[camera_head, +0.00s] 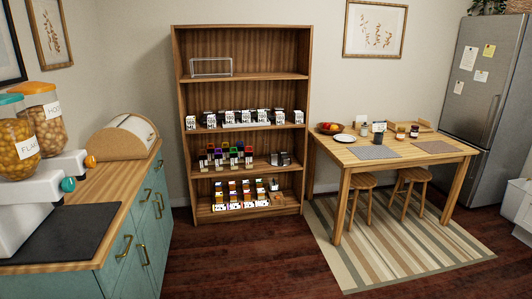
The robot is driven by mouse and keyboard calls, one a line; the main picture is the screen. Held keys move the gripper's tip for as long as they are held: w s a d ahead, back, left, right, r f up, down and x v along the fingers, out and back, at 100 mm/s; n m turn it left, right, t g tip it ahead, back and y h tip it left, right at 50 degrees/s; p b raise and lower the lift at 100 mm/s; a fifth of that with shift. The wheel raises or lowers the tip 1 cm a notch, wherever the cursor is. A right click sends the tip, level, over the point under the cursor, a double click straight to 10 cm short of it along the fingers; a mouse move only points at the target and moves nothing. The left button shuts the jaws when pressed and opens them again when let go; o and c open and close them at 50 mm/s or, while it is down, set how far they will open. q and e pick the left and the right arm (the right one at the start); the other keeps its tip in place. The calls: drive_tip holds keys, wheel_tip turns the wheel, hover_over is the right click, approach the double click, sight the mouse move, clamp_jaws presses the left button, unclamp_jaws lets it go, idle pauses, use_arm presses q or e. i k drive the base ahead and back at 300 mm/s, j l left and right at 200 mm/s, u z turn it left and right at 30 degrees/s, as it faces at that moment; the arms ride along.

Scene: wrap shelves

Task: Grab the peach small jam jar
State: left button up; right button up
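I cannot pick out the peach small jam jar for certain at this size. Two small dark jars, one left (400,133) and one right (414,131), stand upright on the wooden table (440,156) at right. Their labels are too small to read. A small pale-lidded jar (363,130) stands further left on the same table. Neither of my grippers is in view.
A wooden shelf unit (177,128) against the back wall holds rows of small packages. A bowl of fruit (335,129), a plate (345,138) and placemats share the table. Stools (353,182) stand at its front. A teal counter (125,245) is at left; dark floor between is clear.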

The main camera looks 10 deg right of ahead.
sight(400, 135)
drive_tip(key=i+z, duration=0.25)
drive_tip(key=i, duration=0.2)
drive_tip(key=i+z, duration=0.3)
drive_tip(key=i, duration=0.2)
drive_tip(key=i+j+z, duration=0.1)
drive_tip(key=i+z, duration=0.15)
drive_tip(key=i, duration=0.2)
drive_tip(key=i+j+z, duration=0.25)
drive_tip(key=i, duration=0.2)
drive_tip(key=i+l+z, duration=0.15)
drive_tip(key=i, duration=0.4)
drive_tip(key=i+l+z, duration=0.1)
drive_tip(key=i, duration=0.45)
drive_tip(key=i+l+z, duration=0.15)
drive_tip(key=i, duration=0.45)
drive_tip(key=i+l+u, duration=0.55)
drive_tip(key=i+l, duration=0.15)
drive_tip(key=i+l+u, duration=0.3)
drive_tip(key=l+u, duration=0.2)
drive_tip(key=l, duration=1.45)
drive_tip(key=k+l+u, duration=0.1)
drive_tip(key=l+u, duration=0.4)
drive_tip(key=l, duration=1.4)
